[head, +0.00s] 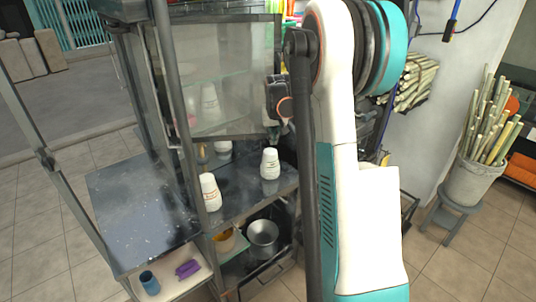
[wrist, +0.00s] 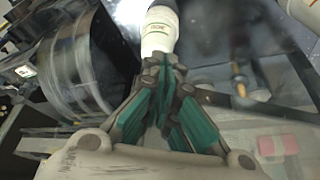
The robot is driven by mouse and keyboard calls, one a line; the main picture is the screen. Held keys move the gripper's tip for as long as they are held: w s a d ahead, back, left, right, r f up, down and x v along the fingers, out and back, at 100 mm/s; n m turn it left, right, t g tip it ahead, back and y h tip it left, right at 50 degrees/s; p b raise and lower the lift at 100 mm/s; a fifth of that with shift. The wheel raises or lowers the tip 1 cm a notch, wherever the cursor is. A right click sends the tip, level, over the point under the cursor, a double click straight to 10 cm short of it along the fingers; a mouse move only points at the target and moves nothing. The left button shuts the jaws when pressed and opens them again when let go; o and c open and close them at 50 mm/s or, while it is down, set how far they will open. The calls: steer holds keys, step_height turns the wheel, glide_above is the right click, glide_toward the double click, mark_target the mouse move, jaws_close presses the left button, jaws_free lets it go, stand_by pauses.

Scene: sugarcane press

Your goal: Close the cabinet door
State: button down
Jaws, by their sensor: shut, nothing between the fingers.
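The cabinet (head: 177,120) has a dark metal frame and fills the middle left of the head view. A framed glass panel (head: 235,80), which looks like its door, spans the upper part; I cannot tell how far it stands open. My gripper (head: 284,112) is at the panel's right edge, partly hidden by my arm; I cannot tell whether it touches. In the wrist view, my gripper (wrist: 172,65) has its teal-padded fingers together and empty. A white bottle (wrist: 158,30) shows just beyond the fingertips.
White bottles (head: 270,165) (head: 210,192) stand on the dark shelf below the panel. A metal pot (head: 262,238) sits lower down. A blue cup (head: 149,283) and a purple item (head: 187,269) lie at front left. A bucket of cane (head: 474,180) stands on a stool at right.

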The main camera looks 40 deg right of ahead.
steer(key=w+d+n+y, duration=0.1)
steer(key=w+d+n, duration=0.1)
steer(key=w, duration=0.6)
steer(key=w+d+n+y+p, duration=0.1)
steer(key=w+d+n, duration=0.2)
steer(key=w+d, duration=0.2)
steer(key=shift+w+d+t, duration=0.3)
steer(key=shift+w+t, duration=0.1)
steer(key=shift+w, duration=1.2)
